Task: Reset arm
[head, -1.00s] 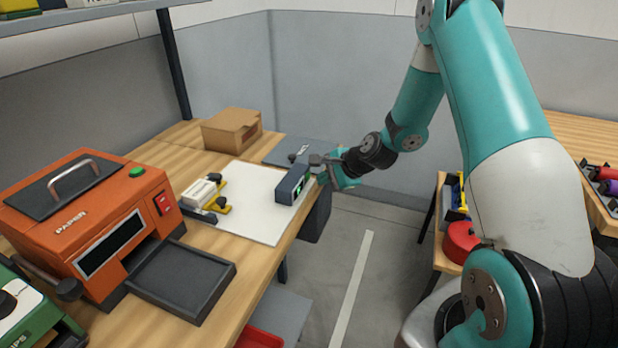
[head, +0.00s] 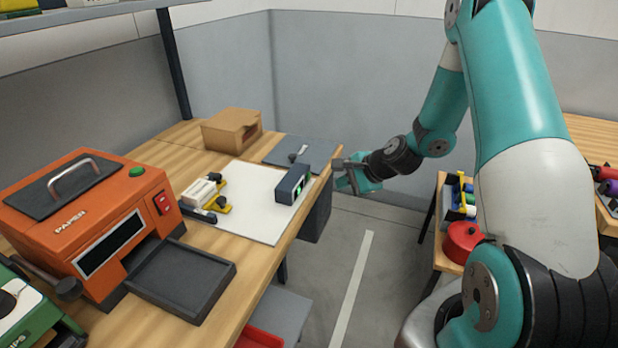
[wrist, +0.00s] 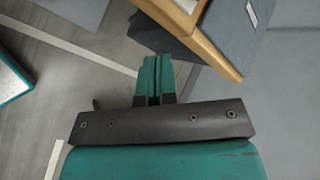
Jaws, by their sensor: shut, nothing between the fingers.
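My teal arm reaches in from the upper right in the head view.
The table holds an orange paper machine (head: 95,215) with a dark tray (head: 180,280), a white mat (head: 245,225), a yellow-and-white tool (head: 205,193) and a cardboard box (head: 231,130). At right, a red round container (head: 462,243) stands on another table. The floor (head: 385,270) between is clear.

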